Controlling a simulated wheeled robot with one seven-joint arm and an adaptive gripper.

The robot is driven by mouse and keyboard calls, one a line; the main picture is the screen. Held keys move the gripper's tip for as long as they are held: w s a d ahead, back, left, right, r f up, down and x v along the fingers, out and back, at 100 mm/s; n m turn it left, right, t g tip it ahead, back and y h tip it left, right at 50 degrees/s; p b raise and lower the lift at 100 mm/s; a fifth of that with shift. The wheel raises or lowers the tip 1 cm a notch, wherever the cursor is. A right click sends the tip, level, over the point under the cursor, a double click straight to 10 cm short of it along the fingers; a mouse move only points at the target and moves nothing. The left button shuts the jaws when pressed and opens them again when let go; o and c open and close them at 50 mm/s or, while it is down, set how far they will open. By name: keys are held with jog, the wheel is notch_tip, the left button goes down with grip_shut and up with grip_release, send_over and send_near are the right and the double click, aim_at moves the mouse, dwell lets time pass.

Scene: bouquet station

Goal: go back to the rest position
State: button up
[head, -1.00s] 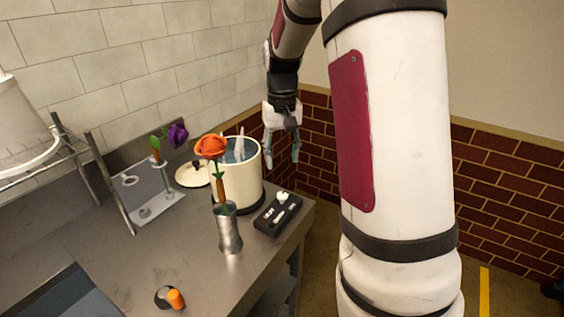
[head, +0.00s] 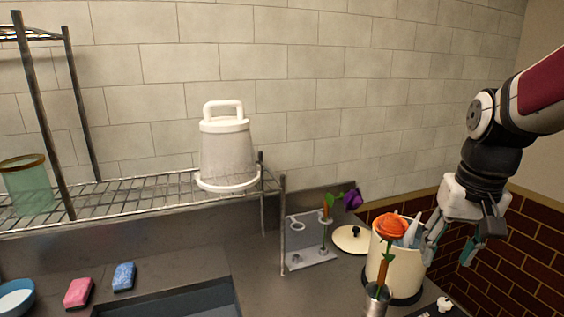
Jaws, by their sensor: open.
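My gripper (head: 452,250) hangs at the right of the head view with its fingers apart and pointing down. It is empty, and in the picture it is just right of the cream pot (head: 406,272). An orange flower (head: 391,227) stands upright in a metal vase (head: 376,301), in front of the pot. A purple flower (head: 353,199) stands in a holder rack (head: 309,259) at the back of the counter.
A round lid (head: 351,239) lies behind the pot. A wire shelf (head: 130,200) carries a white lidded container (head: 227,150) and a green glass (head: 27,187). Pink (head: 78,292) and blue (head: 123,277) sponges lie near the sink (head: 172,300).

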jog(key=s+a+n+t, duration=0.1)
jog(key=s+a, duration=0.3)
jog(key=s, duration=0.4)
jog(key=s+a+r+n+t, duration=0.1)
jog(key=s+a+n, duration=0.1)
jog(key=s+a, duration=0.3)
jog(key=s, duration=0.2)
jog(key=shift+s+a+r+t, duration=0.3)
jog(key=shift+s+t, duration=0.05)
jog(key=shift+t, duration=0.05)
